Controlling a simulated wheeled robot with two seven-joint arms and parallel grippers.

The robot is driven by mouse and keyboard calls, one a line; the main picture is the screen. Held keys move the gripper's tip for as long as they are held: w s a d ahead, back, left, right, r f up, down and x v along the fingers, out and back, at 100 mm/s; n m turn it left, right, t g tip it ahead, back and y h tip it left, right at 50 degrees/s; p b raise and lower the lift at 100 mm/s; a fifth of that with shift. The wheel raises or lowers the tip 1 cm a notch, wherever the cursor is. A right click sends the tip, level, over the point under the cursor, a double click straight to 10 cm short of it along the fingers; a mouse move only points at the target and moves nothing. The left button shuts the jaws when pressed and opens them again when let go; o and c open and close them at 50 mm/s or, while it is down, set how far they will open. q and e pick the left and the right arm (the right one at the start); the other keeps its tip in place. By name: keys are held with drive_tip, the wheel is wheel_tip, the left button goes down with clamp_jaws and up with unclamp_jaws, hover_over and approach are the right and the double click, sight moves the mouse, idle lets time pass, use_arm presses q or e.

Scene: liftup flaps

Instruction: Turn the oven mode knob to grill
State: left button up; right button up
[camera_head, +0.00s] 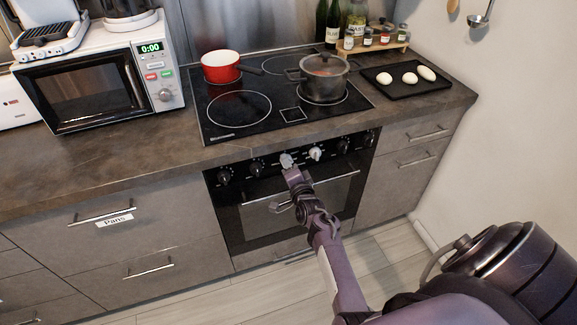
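The oven (260,225) sits under the cooktop, with a row of knobs along its black front panel. Black knobs are at the left (224,177) and right (369,139) ends, and a white knob (316,153) is near the middle. My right gripper (288,163) reaches up to the panel, just left of that white knob. A pale shape at its tip may be another knob or the fingertips; the gripper covers this spot. I cannot tell which knob is the mode knob, read any markings, or see whether the fingers are closed. My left gripper is out of view.
The oven door handle (338,178) runs below the knobs, behind my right arm. A red pan (220,66) and a grey pot (325,77) stand on the cooktop (240,125). A microwave (85,85) stands left on the counter. The floor in front is clear.

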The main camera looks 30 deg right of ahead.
drive_tip(key=shift+o, duration=1.4)
drive_tip(key=p+v, duration=0.5)
drive_tip(key=v, duration=0.2)
drive_tip(key=shift+s, duration=0.4)
drive_tip(key=shift+a, duration=0.15)
